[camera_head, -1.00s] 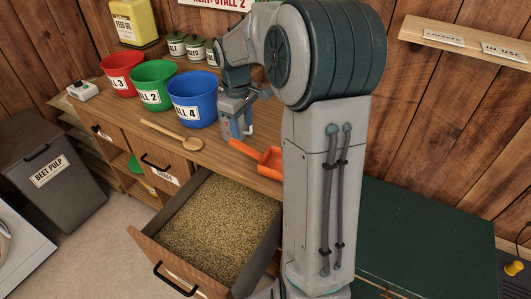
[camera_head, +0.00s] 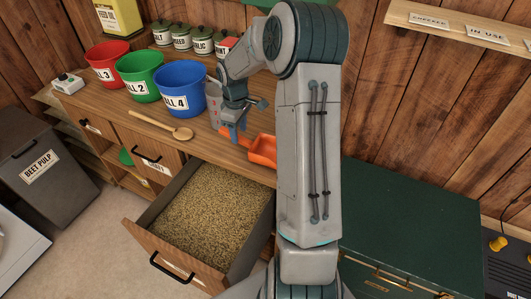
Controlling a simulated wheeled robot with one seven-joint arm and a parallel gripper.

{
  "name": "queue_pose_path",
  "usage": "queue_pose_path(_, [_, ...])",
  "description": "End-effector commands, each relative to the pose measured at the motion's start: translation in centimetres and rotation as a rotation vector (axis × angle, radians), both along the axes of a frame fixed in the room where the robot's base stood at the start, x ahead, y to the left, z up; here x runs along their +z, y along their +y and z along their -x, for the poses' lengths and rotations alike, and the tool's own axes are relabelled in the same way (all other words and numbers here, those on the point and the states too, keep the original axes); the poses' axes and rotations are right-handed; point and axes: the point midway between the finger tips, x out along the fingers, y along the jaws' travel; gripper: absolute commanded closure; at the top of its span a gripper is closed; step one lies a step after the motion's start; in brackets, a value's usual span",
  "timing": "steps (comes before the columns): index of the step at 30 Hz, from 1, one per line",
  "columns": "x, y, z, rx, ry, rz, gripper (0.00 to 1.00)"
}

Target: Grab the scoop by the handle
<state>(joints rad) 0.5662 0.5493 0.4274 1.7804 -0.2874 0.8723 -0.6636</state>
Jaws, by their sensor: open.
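The orange scoop (camera_head: 262,150) lies on the wooden counter (camera_head: 205,152), in front of and to the right of the blue bucket. Its handle end points left, toward my gripper. My gripper (camera_head: 228,133) is open and points down at the handle, low over the counter. The fingers overlap the handle in the picture, and I cannot tell whether they touch it or straddle it. My arm stands just right of the scoop and may hide part of its right edge.
Red (camera_head: 107,63), green (camera_head: 140,76) and blue (camera_head: 180,88) buckets stand behind on the counter. A wooden spoon (camera_head: 160,125) lies left of my gripper. An open drawer of grain (camera_head: 208,210) juts out below. Green canisters (camera_head: 181,38) stand at the back.

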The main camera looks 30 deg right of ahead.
Motion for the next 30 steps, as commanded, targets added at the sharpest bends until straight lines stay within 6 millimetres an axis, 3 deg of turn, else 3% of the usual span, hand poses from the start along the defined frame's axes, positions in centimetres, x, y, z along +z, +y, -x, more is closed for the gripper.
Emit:
queue_pose_path(9, [-4.2, 0.8, -0.2, 0.0, 0.003, -0.001, 0.54])
queue_pose_path(17, [-4.5, 0.8, -0.2, 0.0, 0.001, 0.0, 0.54])
queue_pose_path(22, [-4.5, 0.8, -0.2, 0.0, 0.001, -0.001, 0.98])
queue_pose_path(30, [-4.5, 0.8, -0.2, 0.0, 0.001, -0.001, 1.0])
